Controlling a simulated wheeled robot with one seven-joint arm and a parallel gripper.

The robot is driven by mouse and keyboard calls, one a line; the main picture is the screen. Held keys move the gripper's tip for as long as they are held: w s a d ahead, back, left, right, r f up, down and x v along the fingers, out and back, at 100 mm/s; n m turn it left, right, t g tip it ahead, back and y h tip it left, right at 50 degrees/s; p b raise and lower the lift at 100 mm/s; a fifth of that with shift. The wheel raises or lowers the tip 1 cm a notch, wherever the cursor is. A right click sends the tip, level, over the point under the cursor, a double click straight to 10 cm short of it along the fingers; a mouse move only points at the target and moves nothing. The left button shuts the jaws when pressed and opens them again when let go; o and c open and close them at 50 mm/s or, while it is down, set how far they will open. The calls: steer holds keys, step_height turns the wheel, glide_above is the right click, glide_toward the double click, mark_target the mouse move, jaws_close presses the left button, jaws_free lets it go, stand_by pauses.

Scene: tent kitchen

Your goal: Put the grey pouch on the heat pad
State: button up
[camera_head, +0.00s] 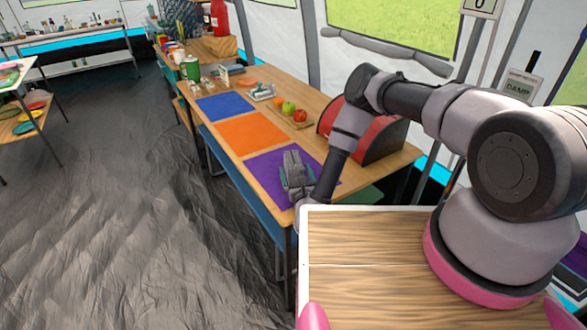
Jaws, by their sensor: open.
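My gripper (293,160) is over the purple mat (258,166) at the near end of the long wooden table. Its jaws are open, and I see nothing held between them. A small green patch shows beside the fingers, partly covered by them; I cannot tell what it is. An orange mat (250,133) and a blue mat (225,106) lie flat in a row beyond the purple one. I cannot tell which mat, if any, is the heat pad. I cannot make out the grey pouch for sure; my gripper and forearm hide part of the purple mat.
A red and black box (385,137) stands right of my forearm. Fruit (289,107) sits on a board by the orange mat, and a small whitish item (262,92) lies near the blue mat. A green canister (192,69) stands farther back. The blue and orange mats look bare.

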mark_target(294, 163)
steer(key=shift+x, duration=2.25)
steer(key=shift+r, duration=0.15)
steer(key=c, duration=1.6)
